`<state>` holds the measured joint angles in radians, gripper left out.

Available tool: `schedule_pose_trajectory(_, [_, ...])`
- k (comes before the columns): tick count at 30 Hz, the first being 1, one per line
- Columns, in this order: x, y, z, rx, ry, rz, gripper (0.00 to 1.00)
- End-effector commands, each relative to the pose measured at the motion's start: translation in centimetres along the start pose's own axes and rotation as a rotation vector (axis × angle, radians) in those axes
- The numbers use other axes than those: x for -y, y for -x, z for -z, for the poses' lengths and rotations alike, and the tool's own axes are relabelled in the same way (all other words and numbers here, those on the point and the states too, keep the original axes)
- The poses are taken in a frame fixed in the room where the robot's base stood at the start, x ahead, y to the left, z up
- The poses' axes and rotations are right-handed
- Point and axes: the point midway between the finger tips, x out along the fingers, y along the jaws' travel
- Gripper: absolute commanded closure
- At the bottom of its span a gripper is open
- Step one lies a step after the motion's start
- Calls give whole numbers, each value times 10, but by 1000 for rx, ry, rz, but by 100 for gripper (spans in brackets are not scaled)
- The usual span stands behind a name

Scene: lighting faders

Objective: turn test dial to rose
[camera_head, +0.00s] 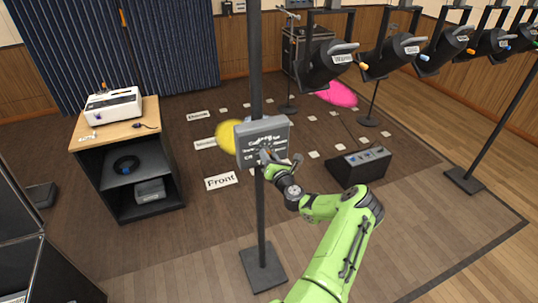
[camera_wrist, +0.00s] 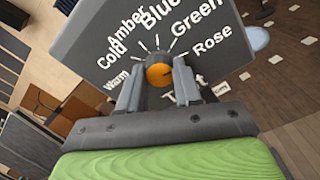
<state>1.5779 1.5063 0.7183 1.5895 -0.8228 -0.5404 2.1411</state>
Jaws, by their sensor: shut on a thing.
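The test dial is an orange round knob (camera_wrist: 159,75) on a dark grey panel (camera_wrist: 85,40). White labels Warm, Cold, Amber, Blue, Green and Rose (camera_wrist: 212,40) fan around it, with Rose at the right. My gripper (camera_wrist: 158,82) is shut on the dial, one finger on each side. Lower labels are partly hidden by the fingers. I cannot make out which label the dial points to. In the head view my gripper (camera_head: 268,156) reaches the grey panel (camera_head: 245,130) on its dark pole; the dial is too small to read there.
A wooden-topped cabinet (camera_head: 112,126) with a white machine (camera_head: 113,105) stands at left. A black box with knobs (camera_head: 359,165) is on the floor at right. Several stage lamps hang at upper right. A yellow (camera_head: 228,134) and a pink light patch (camera_head: 337,93) show on the floor.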

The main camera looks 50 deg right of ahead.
Motion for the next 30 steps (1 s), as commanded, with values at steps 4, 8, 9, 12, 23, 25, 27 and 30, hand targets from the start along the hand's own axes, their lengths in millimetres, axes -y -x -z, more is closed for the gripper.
schedule_pose_trajectory(4, [1, 0, 2, -5, -22, 2, 97])
schedule_pose_trajectory(8, [1, 0, 2, -5, -28, 1, 97])
schedule_pose_trajectory(9, [1, 0, 2, -5, -29, 1, 97])
schedule_pose_trajectory(12, [1, 0, 2, -5, -29, 1, 97])
schedule_pose_trajectory(23, [0, 0, 2, -3, -28, 1, 41])
schedule_pose_trajectory(25, [0, 0, 1, -2, -28, 0, 41])
schedule_pose_trajectory(27, [0, 0, 1, -1, -28, 0, 41])
schedule_pose_trajectory(30, [0, 1, 1, -1, -28, 0, 41])
